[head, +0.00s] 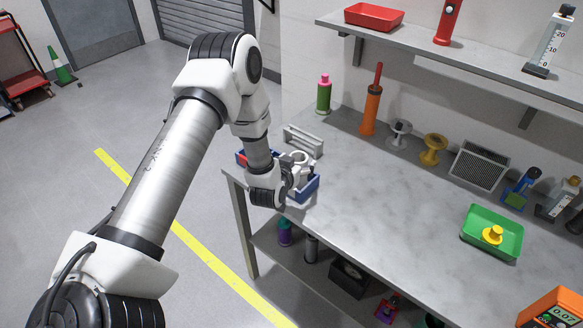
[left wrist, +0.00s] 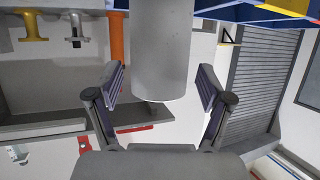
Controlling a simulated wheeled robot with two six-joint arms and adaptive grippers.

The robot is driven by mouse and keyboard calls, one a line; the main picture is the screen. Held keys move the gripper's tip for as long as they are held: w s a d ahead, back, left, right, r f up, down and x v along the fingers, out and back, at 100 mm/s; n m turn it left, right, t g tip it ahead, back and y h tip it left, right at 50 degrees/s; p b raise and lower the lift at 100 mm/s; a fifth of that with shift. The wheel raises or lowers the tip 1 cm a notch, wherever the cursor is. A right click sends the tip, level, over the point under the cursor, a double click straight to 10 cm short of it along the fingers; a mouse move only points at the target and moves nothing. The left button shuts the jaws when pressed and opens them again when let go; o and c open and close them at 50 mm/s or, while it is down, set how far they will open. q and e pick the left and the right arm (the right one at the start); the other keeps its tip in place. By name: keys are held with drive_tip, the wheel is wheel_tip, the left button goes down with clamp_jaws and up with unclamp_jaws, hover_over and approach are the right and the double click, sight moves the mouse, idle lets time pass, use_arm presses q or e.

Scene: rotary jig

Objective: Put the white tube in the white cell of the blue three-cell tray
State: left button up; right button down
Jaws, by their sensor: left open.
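The white tube (left wrist: 160,45), greyish in shade, fills the middle of the left wrist view, between the fingers of my left gripper (left wrist: 160,88). The fingers are spread, with a gap on each side of the tube. One tube end is visible; its other end is out of frame. In the head view my left gripper (head: 296,178) is over the blue tray (head: 310,188) at the table's left end and hides much of it. A blue tray edge also shows in the left wrist view (left wrist: 235,12). Which cell the tube is at cannot be told. My right gripper is out of view.
A pale grey rack (head: 304,139) stands just behind the tray. A green bottle (head: 324,95), an orange tool (head: 371,108) and spools (head: 433,150) line the wall. A green bin (head: 492,232) is at right. The middle of the table is clear.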

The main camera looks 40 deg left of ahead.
use_arm(q)
drive_tip(key=b+v, duration=0.2)
drive_tip(key=v, duration=0.9)
drive_tip(key=s+d+f+g+h, duration=0.1)
drive_tip(key=s+d+f+g, duration=0.2)
drive_tip(key=s+f, duration=0.4)
drive_tip(key=s+d+f+m+g+h+b, duration=0.1)
drive_tip(key=s+d+f+g, duration=0.3)
drive_tip(key=s+f, duration=0.4)
drive_tip(key=s+d+f+m+g+h+b, duration=0.1)
drive_tip(key=s+d+f+g, duration=0.3)
drive_tip(key=s, duration=0.7)
wheel_tip(320, 180, down, 4)
drive_tip(key=shift+s+d+r+g, duration=0.1)
drive_tip(key=shift+s+d+g, duration=0.15)
drive_tip(key=shift+g, duration=0.85)
drive_tip(key=shift+s+a, duration=0.1)
